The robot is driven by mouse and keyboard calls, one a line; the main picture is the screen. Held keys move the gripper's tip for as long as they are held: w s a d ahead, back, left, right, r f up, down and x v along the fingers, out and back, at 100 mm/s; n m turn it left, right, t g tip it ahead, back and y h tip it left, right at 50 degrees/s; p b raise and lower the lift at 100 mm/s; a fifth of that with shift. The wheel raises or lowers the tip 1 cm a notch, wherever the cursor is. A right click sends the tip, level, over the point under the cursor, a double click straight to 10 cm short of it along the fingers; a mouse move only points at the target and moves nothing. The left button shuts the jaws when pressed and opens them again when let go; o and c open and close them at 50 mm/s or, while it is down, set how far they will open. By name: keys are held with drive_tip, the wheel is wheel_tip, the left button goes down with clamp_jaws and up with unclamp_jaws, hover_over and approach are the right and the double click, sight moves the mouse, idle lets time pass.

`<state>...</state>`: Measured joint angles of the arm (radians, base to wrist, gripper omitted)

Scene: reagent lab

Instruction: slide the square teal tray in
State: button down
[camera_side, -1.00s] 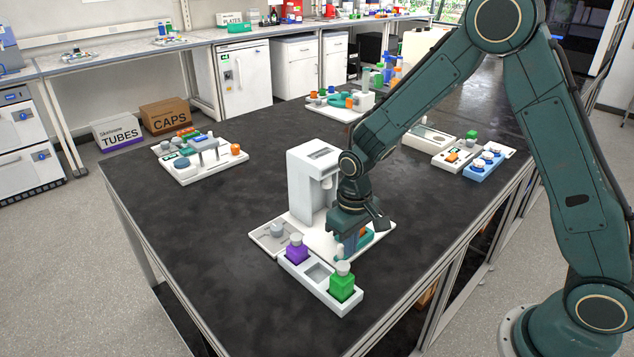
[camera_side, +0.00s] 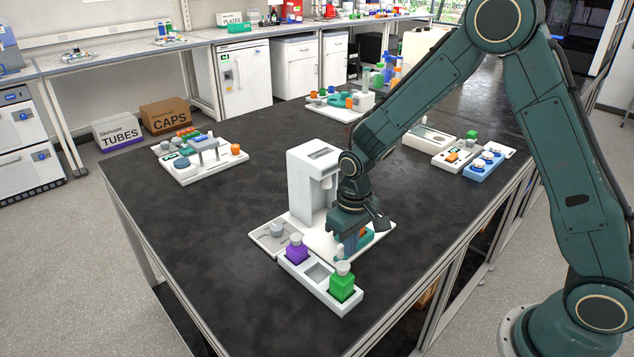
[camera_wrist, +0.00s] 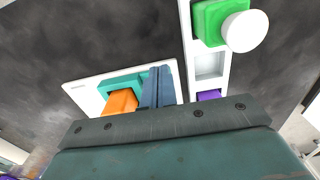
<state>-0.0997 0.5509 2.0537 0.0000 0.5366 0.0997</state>
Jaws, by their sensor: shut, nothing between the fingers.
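The teal tray (camera_side: 367,238) sits on the white base plate (camera_side: 384,228) of the dispenser station, partly hidden behind my gripper. It also shows in the wrist view (camera_wrist: 118,84), with an orange block (camera_wrist: 121,102) at it. My gripper (camera_side: 349,247) points down and is low over the plate, close beside the tray. In the wrist view its blue-grey fingers (camera_wrist: 158,88) are together, empty, to the right of the orange block. I cannot tell whether they touch the tray. The white dispenser tower (camera_side: 306,185) stands upright behind my gripper.
A white rack (camera_side: 320,287) in front holds a purple bottle (camera_side: 297,250) and a green bottle (camera_side: 342,284), with an empty slot between them. A grey pad with a knob (camera_side: 277,231) lies at left. Dark tabletop (camera_side: 190,235) is free further left.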

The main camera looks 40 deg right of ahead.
drive_tip(key=shift+f, duration=0.25)
drive_tip(key=shift+f, duration=1.45)
drive_tip(key=shift+w, duration=0.15)
